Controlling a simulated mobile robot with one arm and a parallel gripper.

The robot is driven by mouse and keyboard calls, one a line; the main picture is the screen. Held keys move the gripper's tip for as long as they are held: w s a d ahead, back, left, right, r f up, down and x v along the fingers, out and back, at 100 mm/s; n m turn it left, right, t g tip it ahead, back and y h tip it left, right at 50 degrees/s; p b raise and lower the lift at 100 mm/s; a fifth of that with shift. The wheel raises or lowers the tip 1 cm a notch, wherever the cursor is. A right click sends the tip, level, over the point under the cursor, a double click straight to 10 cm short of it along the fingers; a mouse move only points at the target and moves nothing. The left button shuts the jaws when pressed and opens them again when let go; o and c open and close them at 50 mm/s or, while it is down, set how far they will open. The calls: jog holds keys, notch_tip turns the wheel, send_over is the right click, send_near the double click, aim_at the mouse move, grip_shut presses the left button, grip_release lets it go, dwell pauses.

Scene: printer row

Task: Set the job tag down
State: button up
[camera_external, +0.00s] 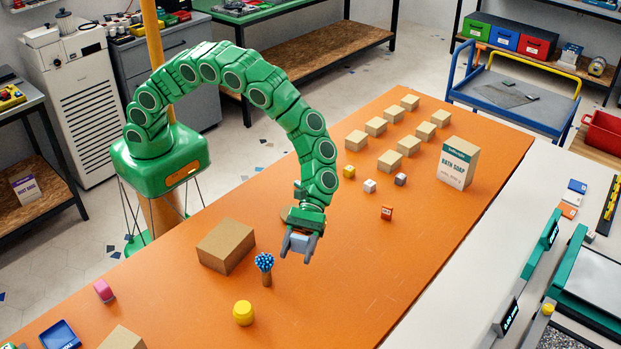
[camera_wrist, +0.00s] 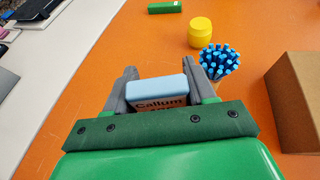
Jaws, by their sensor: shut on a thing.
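My gripper (camera_external: 300,246) is at the end of my green arm, over the orange table (camera_external: 400,270), near its middle. It points downward. In the wrist view my gripper (camera_wrist: 165,92) has its two grey fingers shut on the job tag (camera_wrist: 170,86), a block with a light blue edge and a face with dark lettering that reads "Callum". The lower part of the tag's face is hidden behind the green palm. In the external view the tag (camera_external: 298,241) shows as a small pale blue patch between the fingers. I cannot tell its exact height above the table.
A cup of blue-tipped sticks (camera_external: 265,268) and a cardboard box (camera_external: 226,246) stand left of my gripper. A yellow jar (camera_external: 243,313) is in front. Small cubes (camera_external: 370,186), small cardboard boxes and a bath soap box (camera_external: 458,163) stand farther back. The table's front right is clear.

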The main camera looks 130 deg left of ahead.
send_over(313, 292)
jog(key=shift+s+f, duration=0.15)
jog(key=shift+f, duration=4.45)
jog(key=shift+a+f, duration=0.1)
jog(key=shift+f, duration=0.05)
jog(key=o, duration=1)
jog(key=v, duration=1.2)
